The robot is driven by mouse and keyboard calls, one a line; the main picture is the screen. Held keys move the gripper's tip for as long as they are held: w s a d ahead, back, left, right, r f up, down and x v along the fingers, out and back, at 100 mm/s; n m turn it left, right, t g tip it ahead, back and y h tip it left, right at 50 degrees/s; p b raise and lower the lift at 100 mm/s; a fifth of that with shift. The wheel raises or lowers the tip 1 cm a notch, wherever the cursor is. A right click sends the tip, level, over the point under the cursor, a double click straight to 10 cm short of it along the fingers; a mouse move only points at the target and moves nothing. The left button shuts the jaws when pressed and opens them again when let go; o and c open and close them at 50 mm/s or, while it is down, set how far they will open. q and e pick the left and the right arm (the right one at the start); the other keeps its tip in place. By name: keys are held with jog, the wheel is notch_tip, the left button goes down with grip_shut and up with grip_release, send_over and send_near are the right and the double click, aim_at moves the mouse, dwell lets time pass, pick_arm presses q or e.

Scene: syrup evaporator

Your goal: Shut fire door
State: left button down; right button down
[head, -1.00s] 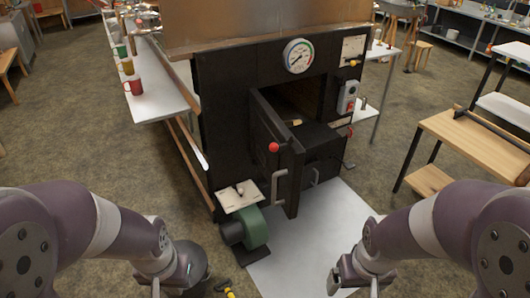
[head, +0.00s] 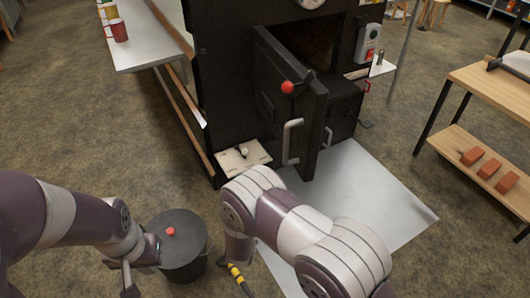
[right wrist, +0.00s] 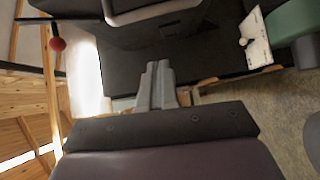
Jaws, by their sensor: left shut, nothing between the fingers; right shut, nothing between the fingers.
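The black fire door (head: 312,120) stands ajar on the firebox front, swung out toward me, with the dark opening visible to its right. It carries a pale bar handle (head: 291,142) and a red-knobbed lever (head: 287,87). My right arm reaches across below the door; its gripper is hidden in the head view. In the right wrist view my right gripper (right wrist: 157,68) is shut and empty, fingers in front of a dark surface; I cannot tell if they touch it. A red ball (right wrist: 57,44) shows at left there. My left gripper (head: 130,286) is shut and empty, low at left.
A dark lidded bin (head: 183,262) stands beside my left gripper. A pale floor sheet (head: 375,195) lies in front. A wooden shelf unit (head: 470,125) with bricks (head: 488,165) stands at right.

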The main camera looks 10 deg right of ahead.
jog(key=s+d+b+x, duration=0.1)
jog(key=d+b+x, duration=0.1)
jog(key=x, duration=1)
jog(key=shift+w+d+r+n, duration=0.15)
jog(key=shift+w+d+n, duration=0.15)
jog(key=shift+d, duration=0.25)
jog(key=shift+d, duration=0.1)
